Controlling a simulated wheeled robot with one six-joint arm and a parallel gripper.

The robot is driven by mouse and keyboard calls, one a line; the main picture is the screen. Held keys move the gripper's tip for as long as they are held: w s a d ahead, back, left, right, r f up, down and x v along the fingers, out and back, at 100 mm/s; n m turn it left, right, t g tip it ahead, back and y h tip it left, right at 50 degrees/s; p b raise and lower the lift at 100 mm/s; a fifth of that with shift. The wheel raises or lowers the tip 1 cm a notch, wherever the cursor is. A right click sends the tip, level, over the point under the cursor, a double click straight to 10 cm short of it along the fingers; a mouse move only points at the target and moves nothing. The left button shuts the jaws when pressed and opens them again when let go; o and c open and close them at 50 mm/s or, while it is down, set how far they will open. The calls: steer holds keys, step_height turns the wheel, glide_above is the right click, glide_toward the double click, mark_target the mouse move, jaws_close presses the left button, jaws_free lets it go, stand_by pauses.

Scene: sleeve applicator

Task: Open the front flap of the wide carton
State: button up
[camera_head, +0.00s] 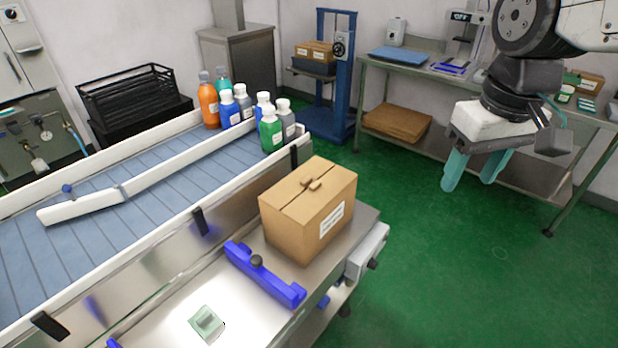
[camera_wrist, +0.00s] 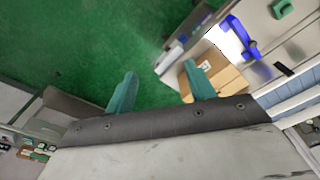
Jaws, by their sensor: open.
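The wide carton (camera_head: 318,219) is a brown cardboard box with a white label on its side, standing on the steel table beside the conveyor. Its top looks closed, with a seam and small brown tabs near the middle of the top. My gripper (camera_head: 472,172) has teal fingers that are spread apart and empty, above the green floor to the right of the carton. In the wrist view the carton (camera_wrist: 225,75) lies beyond the right finger, partly hidden by it. The gripper (camera_wrist: 160,88) is apart from the carton.
A blue guide bar (camera_head: 265,275) with a black knob lies in front of the carton. Several bottles (camera_head: 270,133) stand at the end of the conveyor (camera_head: 150,205). A workbench (camera_head: 440,75) stands behind my arm. The green floor (camera_head: 450,270) to the right is clear.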

steer(key=w+a+f+n, duration=0.3)
steer(key=w+a, duration=0.5)
steer(key=w, duration=0.4)
steer(key=n+g, duration=0.1)
steer(key=n, duration=0.4)
glide_above(316, 184)
step_height(316, 184, down, 11)
steer(key=shift+f, duration=0.1)
step_height(316, 184, down, 7)
steer(key=shift+w+r, duration=0.1)
steer(key=shift+r, duration=0.05)
steer(key=shift+f, duration=0.4)
steer(key=c, duration=1.2)
